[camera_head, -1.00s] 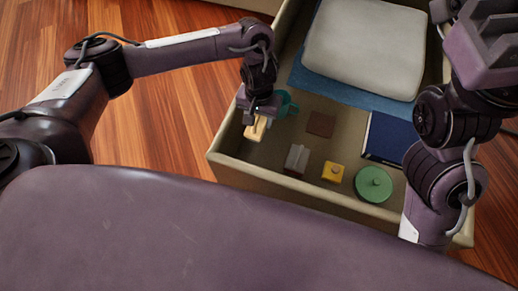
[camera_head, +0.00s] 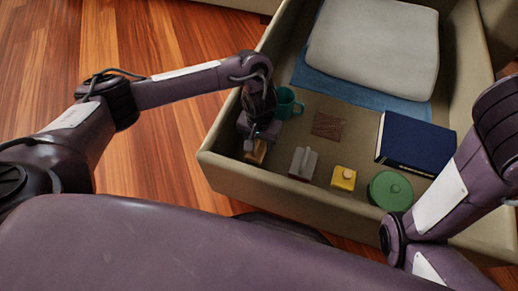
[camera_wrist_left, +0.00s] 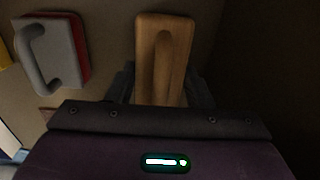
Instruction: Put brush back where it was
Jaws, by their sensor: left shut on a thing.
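The brush (camera_head: 257,153) is a light wooden block with a raised handle. It is inside the beige open box (camera_head: 225,172), in the near left corner. My left gripper (camera_head: 254,146) reaches down into that corner, shut on the brush. In the left wrist view the brush (camera_wrist_left: 165,50) sits between the dark fingers (camera_wrist_left: 163,90). Its underside is hidden, so I cannot tell whether it touches the box floor. My right arm shows at the right, but its gripper is out of the picture.
A grey-handled block (camera_head: 303,163) lies right of the brush; it also shows in the left wrist view (camera_wrist_left: 50,50). A teal mug (camera_head: 287,103) stands behind my gripper. A brown square (camera_head: 330,124), yellow block (camera_head: 343,178), green lidded pot (camera_head: 390,190), blue book (camera_head: 416,144) and pale cushion (camera_head: 372,45) share the box.

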